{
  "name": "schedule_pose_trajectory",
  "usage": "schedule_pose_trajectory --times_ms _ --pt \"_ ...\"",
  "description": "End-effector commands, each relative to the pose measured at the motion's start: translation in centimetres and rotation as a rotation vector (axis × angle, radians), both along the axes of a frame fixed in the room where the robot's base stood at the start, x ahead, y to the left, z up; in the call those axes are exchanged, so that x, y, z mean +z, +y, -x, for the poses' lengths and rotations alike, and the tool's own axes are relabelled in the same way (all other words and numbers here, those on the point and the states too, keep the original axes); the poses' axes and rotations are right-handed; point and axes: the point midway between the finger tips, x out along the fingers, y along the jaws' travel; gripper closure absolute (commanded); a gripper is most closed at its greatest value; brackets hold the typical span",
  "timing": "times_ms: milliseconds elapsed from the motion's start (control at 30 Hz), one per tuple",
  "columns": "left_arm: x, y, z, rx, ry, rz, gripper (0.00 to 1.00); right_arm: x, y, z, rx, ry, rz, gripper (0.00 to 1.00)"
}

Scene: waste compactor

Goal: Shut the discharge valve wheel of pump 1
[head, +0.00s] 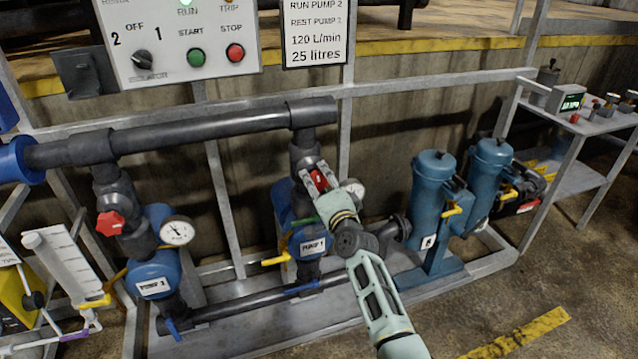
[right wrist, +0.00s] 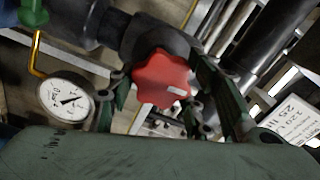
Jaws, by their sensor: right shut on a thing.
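The red discharge valve wheel (head: 319,180) of pump 1 sits on the dark vertical pipe above the blue pump labelled PUMP 1 (head: 311,246). My right gripper (head: 318,182) reaches it from the front right, with its fingers on either side of the wheel and shut on it. In the right wrist view the red wheel (right wrist: 161,78) shows between the two green fingers (right wrist: 170,100); a white mark is on its face. Part of the wheel is hidden by the gripper in the head view. My left gripper is not in view.
A second red wheel (head: 110,223) and gauge (head: 177,231) belong to the other pump at left. A gauge (right wrist: 66,99) is close beside the right gripper. Blue filter housings (head: 432,190) stand to the right. The control panel (head: 180,45) is above.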

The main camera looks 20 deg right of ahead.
Motion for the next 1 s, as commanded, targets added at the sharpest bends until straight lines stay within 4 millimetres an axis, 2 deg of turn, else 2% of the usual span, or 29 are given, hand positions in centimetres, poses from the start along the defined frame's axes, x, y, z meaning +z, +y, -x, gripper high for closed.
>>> schedule_pose_trajectory --times_ms 300,733,767,933,1000 --pt "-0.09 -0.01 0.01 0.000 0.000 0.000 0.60 -0.27 -0.08 0.05 -0.001 0.007 -0.084 0.80" --pt "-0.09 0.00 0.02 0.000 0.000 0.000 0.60 -0.37 -0.05 0.07 0.000 0.009 -0.092 0.80" --pt "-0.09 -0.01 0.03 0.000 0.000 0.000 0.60 -0.37 -0.05 0.07 0.000 0.009 -0.091 0.52" --pt "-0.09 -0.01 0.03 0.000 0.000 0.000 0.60 -0.31 -0.03 0.06 -0.001 0.008 -0.090 0.37" --pt "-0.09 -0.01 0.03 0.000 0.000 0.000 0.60 -0.25 -0.01 0.05 0.000 0.007 -0.090 0.36"
